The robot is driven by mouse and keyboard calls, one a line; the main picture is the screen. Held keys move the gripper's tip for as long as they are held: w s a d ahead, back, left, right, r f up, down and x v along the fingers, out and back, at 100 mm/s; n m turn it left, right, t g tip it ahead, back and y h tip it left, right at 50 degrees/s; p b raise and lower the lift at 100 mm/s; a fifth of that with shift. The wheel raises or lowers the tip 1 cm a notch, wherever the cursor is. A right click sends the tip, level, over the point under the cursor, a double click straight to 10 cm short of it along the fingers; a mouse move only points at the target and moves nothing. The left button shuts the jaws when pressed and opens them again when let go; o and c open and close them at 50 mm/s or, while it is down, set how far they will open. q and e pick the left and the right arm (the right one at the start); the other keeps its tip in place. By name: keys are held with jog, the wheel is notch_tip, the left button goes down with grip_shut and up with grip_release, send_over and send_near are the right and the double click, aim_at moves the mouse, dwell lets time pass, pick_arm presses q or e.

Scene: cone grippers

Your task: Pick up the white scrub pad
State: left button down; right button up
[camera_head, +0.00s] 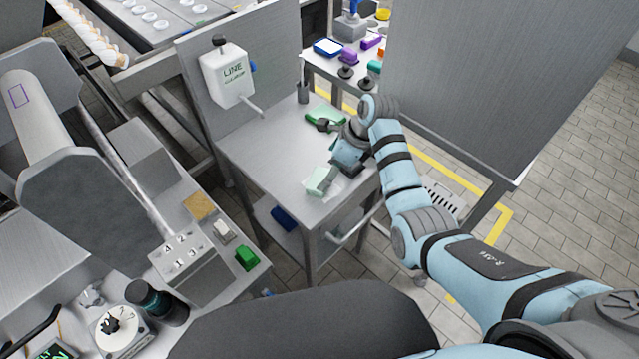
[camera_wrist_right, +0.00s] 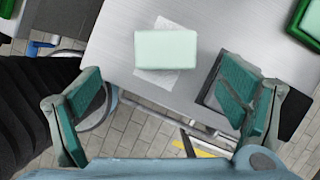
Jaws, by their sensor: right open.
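The white scrub pad, a pale, faintly green-tinted block (camera_wrist_right: 166,49), lies flat on a white sheet (camera_wrist_right: 157,78) near the edge of the steel table (camera_wrist_right: 120,35). In the head view the pad (camera_head: 319,180) is near the table's front corner. My right gripper (camera_head: 335,150) is above the table close to the pad. In the right wrist view its two teal fingers (camera_wrist_right: 168,95) are spread wide with nothing between them. The pad is ahead of the fingertips, apart from them. My left gripper is not in view.
A green-rimmed item (camera_wrist_right: 308,22) lies farther along the table. A white dispenser (camera_head: 228,76) hangs on the panel behind. A green block (camera_head: 247,258) is on the left bench.

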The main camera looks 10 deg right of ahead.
aim_at(319, 178)
jog(key=b+x, duration=0.1)
jog(key=x, duration=0.1)
jog(key=b+x, duration=0.1)
jog(key=x, duration=0.2)
jog(key=b+x, duration=0.1)
jog(key=x, duration=0.2)
jog(key=shift+w+d, duration=0.15)
jog(key=shift+w, duration=0.25)
jog(key=shift+r, duration=0.1)
jog(key=shift+c, duration=0.2)
jog(key=c, duration=1)
jog(key=shift+o, duration=0.2)
jog(key=shift+r, duration=0.15)
